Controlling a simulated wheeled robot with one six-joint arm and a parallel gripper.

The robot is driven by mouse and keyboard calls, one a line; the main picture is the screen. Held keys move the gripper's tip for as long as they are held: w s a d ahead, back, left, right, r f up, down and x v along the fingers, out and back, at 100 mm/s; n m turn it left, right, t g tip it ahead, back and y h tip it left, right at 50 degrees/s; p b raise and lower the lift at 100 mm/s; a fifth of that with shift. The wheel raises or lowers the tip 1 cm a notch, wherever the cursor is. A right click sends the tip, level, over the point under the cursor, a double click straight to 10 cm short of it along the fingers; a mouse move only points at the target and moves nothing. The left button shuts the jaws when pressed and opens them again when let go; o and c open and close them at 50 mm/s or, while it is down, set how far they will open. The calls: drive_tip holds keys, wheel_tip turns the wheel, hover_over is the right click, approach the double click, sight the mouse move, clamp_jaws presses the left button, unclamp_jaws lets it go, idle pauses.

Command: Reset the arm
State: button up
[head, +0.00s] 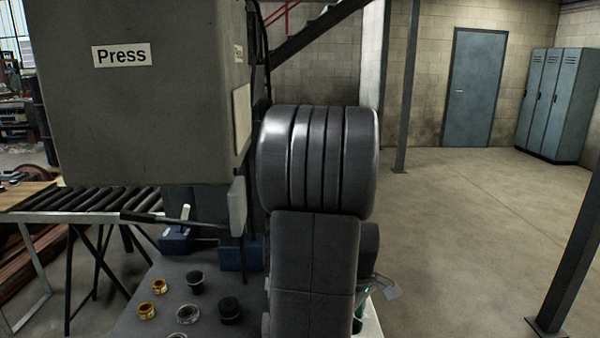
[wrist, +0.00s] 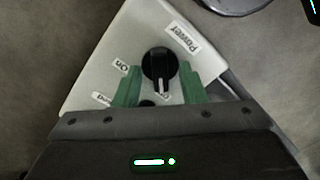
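In the wrist view my gripper (wrist: 160,82) has its two green fingers apart, one on each side of a black knob (wrist: 159,64). I cannot tell whether either finger touches the knob. The knob sits on a white panel (wrist: 118,58) with labels reading "Power" and "On"; another label is partly hidden by the gripper. The knob's white mark points toward the gripper body. In the head view my arm fills the middle, and it hides most of my gripper and the panel.
A grey press (head: 150,130) with a "Press" sign stands close left of my arm. Small parts, including a yellow ring (head: 147,311) and a black cylinder (head: 229,309), are on the grey table (head: 140,285). A roller conveyor (head: 75,198) is behind. A post (head: 575,260) stands right; floor between is open.

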idle(0.4)
wheel_tip(320, 180, up, 13)
wheel_tip(320, 180, down, 13)
drive_tip(key=shift+s+f, duration=0.1)
drive_tip(key=shift+f, duration=0.1)
drive_tip(key=shift+m, duration=0.4)
drive_tip(key=m, duration=0.3)
drive_tip(key=shift+r+m, duration=0.1)
drive_tip(key=shift+m, duration=0.3)
drive_tip(key=shift+m+b, duration=0.35)
drive_tip(key=shift+m, duration=2.15)
